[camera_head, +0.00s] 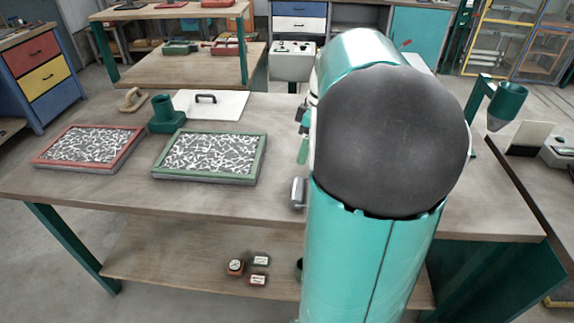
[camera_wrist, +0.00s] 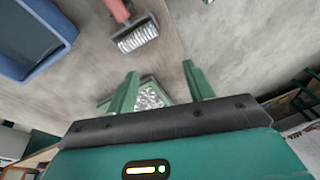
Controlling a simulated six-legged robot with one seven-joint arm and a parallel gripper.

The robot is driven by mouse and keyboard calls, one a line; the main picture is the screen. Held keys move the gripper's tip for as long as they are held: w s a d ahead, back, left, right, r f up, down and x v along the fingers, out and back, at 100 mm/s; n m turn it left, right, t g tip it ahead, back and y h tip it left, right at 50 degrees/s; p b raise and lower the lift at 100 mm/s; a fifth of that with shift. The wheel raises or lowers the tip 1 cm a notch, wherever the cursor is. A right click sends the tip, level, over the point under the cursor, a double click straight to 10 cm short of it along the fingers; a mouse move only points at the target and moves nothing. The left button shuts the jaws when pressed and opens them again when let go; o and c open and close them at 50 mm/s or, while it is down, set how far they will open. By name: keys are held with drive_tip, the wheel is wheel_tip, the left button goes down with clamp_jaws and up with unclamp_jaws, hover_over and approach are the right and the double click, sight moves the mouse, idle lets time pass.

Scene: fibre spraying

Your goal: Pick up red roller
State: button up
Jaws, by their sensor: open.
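The red roller shows at the top of the wrist view, with a red handle (camera_wrist: 117,9) cut off by the edge and a ribbed metal roller head (camera_wrist: 136,36). It lies on the grey-brown table top. My gripper (camera_wrist: 160,70) is open, its two green fingers apart with nothing held between them. The roller is beyond the fingertips, up and to the left, not touching them. In the head view my arm hides most of the gripper and that part of the table. A metal cylinder (camera_head: 297,192) shows at the arm's left edge; I cannot tell which tool it belongs to.
A green-framed tray (camera_head: 210,156) and a red-framed tray (camera_head: 90,147), both with white fibres, lie on the table's left. A blue container (camera_wrist: 30,42) is left of the roller in the wrist view.

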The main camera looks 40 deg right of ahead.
drive_tip(key=s+d+f+n+y, duration=0.1)
drive_tip(key=s+d+f, duration=0.15)
drive_tip(key=d, duration=0.45)
drive_tip(key=s+d+f+n+y, duration=0.1)
drive_tip(key=s+d+f, duration=0.15)
drive_tip(key=d, duration=0.35)
drive_tip(key=shift+t, duration=0.4)
drive_tip(key=x, duration=0.8)
drive_tip(key=s+x, duration=0.1)
drive_tip(key=x, duration=0.4)
drive_tip(key=shift+a, duration=0.15)
drive_tip(key=shift+c, duration=0.4)
clamp_jaws()
